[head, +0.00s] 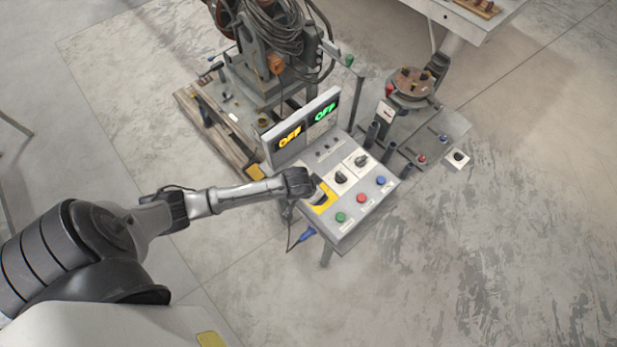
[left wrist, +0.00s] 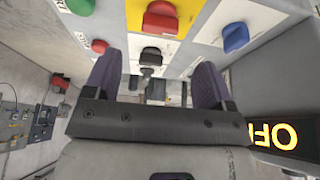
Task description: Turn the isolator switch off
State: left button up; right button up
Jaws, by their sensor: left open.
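The sloped grey control panel (head: 349,205) stands in the middle of the head view. A red rotary switch (left wrist: 160,20) on a yellow plate (left wrist: 134,12), likely the isolator, shows at the top of the left wrist view. In the head view the yellow plate (head: 327,204) is partly covered by my left gripper (head: 312,188), and I cannot make out the red switch there. My left gripper also shows in the wrist view (left wrist: 155,82), its two dark fingers apart and empty. The fingers are over the panel, near the yellow plate; contact cannot be told. My right gripper is out of view.
Black selector knobs (head: 341,178) and green (head: 341,217), red (head: 361,198) and blue (head: 381,180) buttons lie close by. A blue knob (left wrist: 235,37) is beside the red switch. A display box (head: 300,132) showing yellow and green "OFF" rises behind. Floor in front is clear.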

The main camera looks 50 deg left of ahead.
pick_arm(q)
jog(key=v, duration=0.6)
jog(key=shift+r, duration=0.15)
dwell(0.5)
